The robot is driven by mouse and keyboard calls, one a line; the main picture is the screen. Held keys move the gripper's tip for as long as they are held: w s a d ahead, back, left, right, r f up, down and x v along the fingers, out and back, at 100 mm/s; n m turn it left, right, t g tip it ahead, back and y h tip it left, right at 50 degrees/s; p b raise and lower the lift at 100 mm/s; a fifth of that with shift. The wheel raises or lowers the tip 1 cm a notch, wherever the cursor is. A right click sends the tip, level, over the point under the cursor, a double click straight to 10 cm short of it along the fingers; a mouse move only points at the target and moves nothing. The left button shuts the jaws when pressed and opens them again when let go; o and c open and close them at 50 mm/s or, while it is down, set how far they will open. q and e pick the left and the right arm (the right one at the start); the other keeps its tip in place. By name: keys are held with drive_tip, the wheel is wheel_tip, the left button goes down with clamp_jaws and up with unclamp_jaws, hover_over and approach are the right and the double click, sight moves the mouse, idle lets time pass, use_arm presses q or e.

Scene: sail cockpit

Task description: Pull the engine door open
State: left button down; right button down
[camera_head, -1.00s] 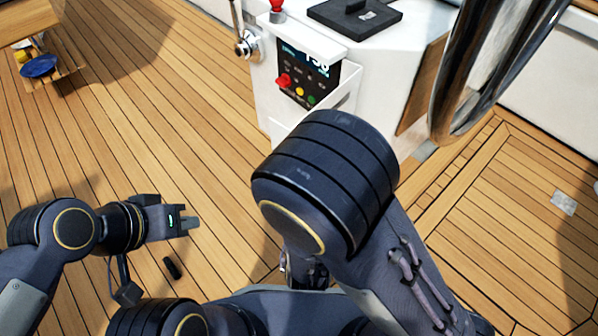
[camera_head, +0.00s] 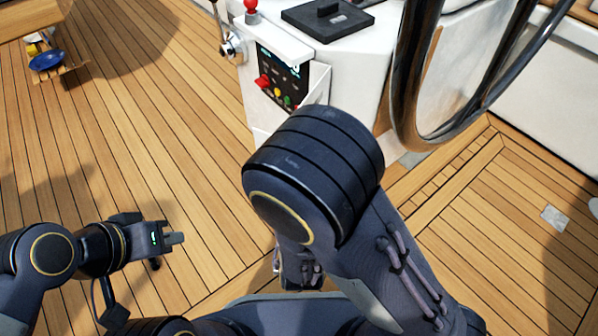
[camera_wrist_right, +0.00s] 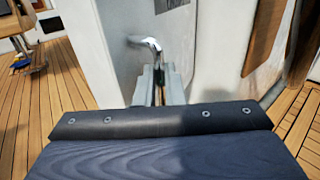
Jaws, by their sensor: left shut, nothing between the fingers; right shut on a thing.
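My right gripper (camera_wrist_right: 160,88) shows in the right wrist view, shut on a bent chrome handle (camera_wrist_right: 148,43) whose lower part passes between the fingers. The handle stands in front of a white panel (camera_wrist_right: 116,55), which I take for the engine door. How far the door stands open I cannot tell. In the head view my right forearm hides the right gripper, the handle and the lower front of the white console (camera_head: 345,75). My left gripper (camera_head: 180,238) is shut and empty, low over the deck at the left.
A chrome steering wheel (camera_head: 412,125) stands right of the console. A chrome lever (camera_head: 230,42) and a red knob (camera_head: 251,8) are on the console's left side. A blue plate (camera_head: 46,61) lies far left.

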drive_tip(key=c, duration=1.5)
unclamp_jaws()
drive_tip(key=shift+w+d, duration=0.15)
drive_tip(key=shift+w, duration=0.05)
drive_tip(key=shift+c, duration=0.2)
drive_tip(key=shift+s, duration=0.15)
drive_tip(key=s+p, duration=0.1)
drive_tip(key=s, duration=0.6)
drive_tip(key=shift+s, duration=0.3)
